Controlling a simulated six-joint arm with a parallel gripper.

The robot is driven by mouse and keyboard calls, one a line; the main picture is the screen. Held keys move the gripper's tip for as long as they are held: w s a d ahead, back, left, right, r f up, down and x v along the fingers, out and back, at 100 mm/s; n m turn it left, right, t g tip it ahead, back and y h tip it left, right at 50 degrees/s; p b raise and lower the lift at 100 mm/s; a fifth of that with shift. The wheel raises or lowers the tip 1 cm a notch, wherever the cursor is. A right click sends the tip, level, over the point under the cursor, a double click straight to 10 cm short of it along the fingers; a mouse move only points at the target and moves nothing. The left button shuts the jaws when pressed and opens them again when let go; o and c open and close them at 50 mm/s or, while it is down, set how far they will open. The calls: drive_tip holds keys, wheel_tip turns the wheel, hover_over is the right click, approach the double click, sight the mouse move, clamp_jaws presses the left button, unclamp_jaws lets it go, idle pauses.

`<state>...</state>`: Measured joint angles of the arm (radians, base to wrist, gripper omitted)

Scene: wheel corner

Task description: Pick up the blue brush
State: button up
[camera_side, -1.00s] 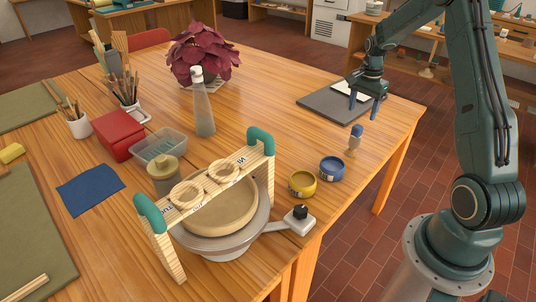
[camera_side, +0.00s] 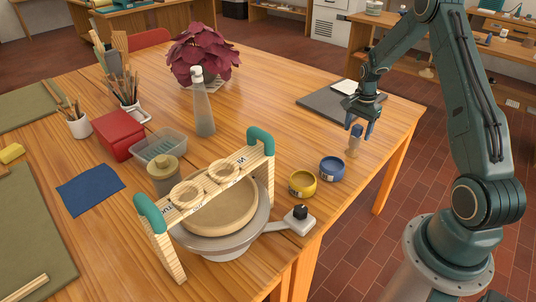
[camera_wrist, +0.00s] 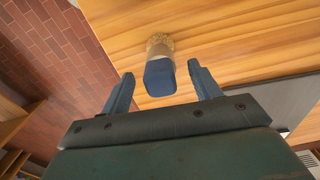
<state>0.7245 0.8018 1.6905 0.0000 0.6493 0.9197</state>
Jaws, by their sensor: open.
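The blue brush (camera_side: 355,142) stands upright on the table near its right edge, with a blue upper part and a tan lower part. My gripper (camera_side: 362,128) is open and empty, with its fingers at the height of the brush's blue top in the side view. In the wrist view the brush (camera_wrist: 160,72) shows between and slightly beyond the two open fingertips of my gripper (camera_wrist: 160,78). There is a gap on each side of it. Whether the fingers are level with the brush in depth is hard to tell.
A blue pot (camera_side: 333,169) and a yellow pot (camera_side: 302,184) stand to the brush's left. A dark board (camera_side: 330,108) with a white sheet lies behind it. The wheel (camera_side: 225,240) with a wooden frame stands at the front. The table edge is close on the right.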

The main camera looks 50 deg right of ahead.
sight(356, 135)
drive_tip(key=shift+f, duration=1.6)
drive_tip(key=c, duration=1.1)
